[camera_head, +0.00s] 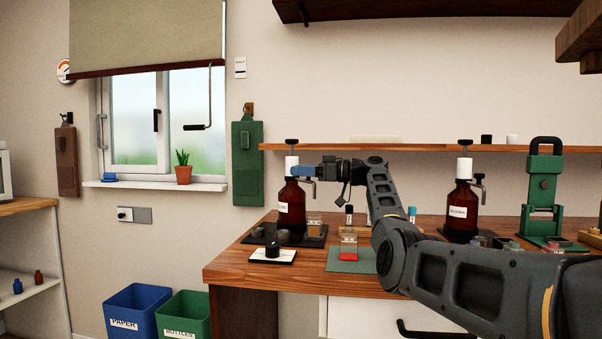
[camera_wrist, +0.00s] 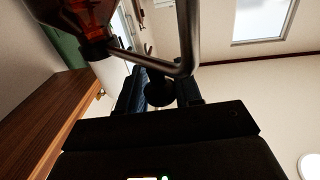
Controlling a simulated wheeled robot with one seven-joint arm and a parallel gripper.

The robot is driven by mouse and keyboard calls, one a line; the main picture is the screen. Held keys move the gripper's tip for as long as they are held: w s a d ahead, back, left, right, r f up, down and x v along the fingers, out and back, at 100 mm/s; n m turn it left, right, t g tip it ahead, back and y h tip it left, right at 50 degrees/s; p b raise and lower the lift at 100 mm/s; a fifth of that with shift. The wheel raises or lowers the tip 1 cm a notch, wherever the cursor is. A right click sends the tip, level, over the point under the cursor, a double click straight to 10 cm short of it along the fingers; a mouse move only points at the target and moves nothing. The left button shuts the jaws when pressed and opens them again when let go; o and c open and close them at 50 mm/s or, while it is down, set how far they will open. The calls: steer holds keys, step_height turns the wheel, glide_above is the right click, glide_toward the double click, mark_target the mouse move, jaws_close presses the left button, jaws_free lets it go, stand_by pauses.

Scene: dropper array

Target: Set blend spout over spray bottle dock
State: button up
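A brown bottle (camera_head: 292,204) with a white collar and black top stands on a black base at the left of the wooden bench. A bent metal spout (camera_head: 313,189) comes off its collar; the spout (camera_wrist: 188,40) crosses the wrist view in front of the bottle (camera_wrist: 86,14). My gripper (camera_head: 303,172) is at the spout's upper part. In the wrist view my fingers (camera_wrist: 160,88) close in on a black knob (camera_wrist: 158,92) at the spout. A second brown bottle (camera_head: 461,210) with a similar spout (camera_head: 483,194) stands to the right. Bottle labels are too small to read.
A white plate with a black knob (camera_head: 272,252) and a green mat (camera_head: 350,264) lie near the front edge. A green press (camera_head: 541,195) stands at the right. A shelf (camera_head: 400,147) runs behind. Bins (camera_head: 135,310) stand below left. My forearm covers the front right.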

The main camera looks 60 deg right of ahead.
steer(key=shift+o, duration=1.4)
steer(key=shift+s+d+r, duration=0.1)
steer(key=shift+r, duration=0.15)
steer(key=shift+o, duration=0.2)
steer(key=shift+f, duration=0.15)
steer(key=v, duration=0.7)
steer(key=shift+s, duration=0.4)
steer(key=shift+d, duration=0.1)
